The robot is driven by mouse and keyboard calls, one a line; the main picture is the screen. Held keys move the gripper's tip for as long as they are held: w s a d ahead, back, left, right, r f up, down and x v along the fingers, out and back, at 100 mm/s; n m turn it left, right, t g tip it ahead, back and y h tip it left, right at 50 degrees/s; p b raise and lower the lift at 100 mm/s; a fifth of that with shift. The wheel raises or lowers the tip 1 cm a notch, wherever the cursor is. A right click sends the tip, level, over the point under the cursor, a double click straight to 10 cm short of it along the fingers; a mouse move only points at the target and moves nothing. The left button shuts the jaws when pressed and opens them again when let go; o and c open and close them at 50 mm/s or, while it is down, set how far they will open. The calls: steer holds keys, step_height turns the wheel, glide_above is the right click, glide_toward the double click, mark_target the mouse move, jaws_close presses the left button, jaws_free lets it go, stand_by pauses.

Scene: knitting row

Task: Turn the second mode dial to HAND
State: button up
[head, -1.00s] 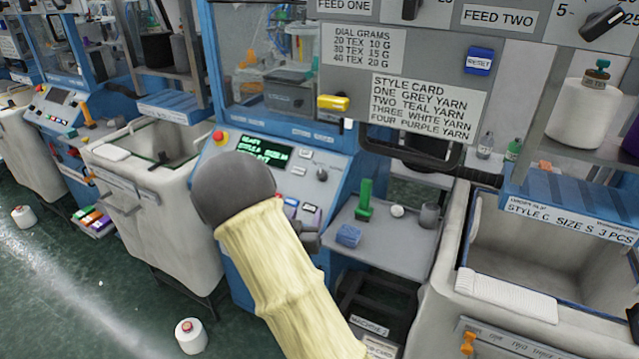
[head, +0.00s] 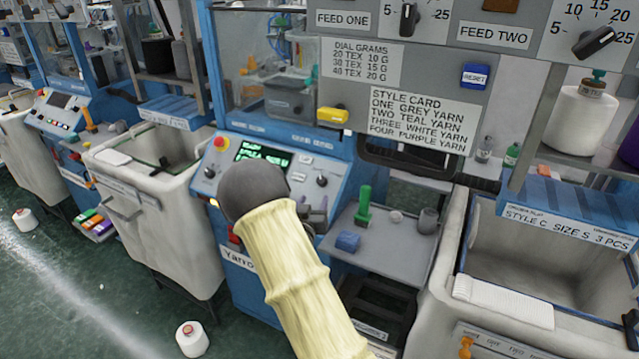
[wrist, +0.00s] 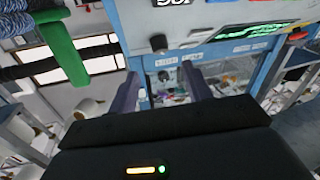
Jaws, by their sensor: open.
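A black dial (head: 322,180) sits on the sloped control panel of the blue machine, right of a green-lit screen (head: 262,153). A black knob, likely the same dial (wrist: 158,43), shows on the panel in the wrist view, just beyond my fingertips. Its label and pointer setting are too small to read. My gripper (wrist: 159,72) is open, its two purple-grey fingers apart with nothing between them. In the head view my arm covers the panel's lower left and most of the gripper.
A side shelf (head: 385,250) right of the panel carries an upright green object (head: 363,205), a blue block (head: 348,241) and a grey cup (head: 428,220). White bins (head: 150,210) stand at left and right.

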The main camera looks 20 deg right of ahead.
mark_target(320, 183)
steer(key=p+x, duration=0.1)
steer(key=x, duration=0.8)
steer(key=shift+p, duration=0.3)
steer(key=c, duration=1)
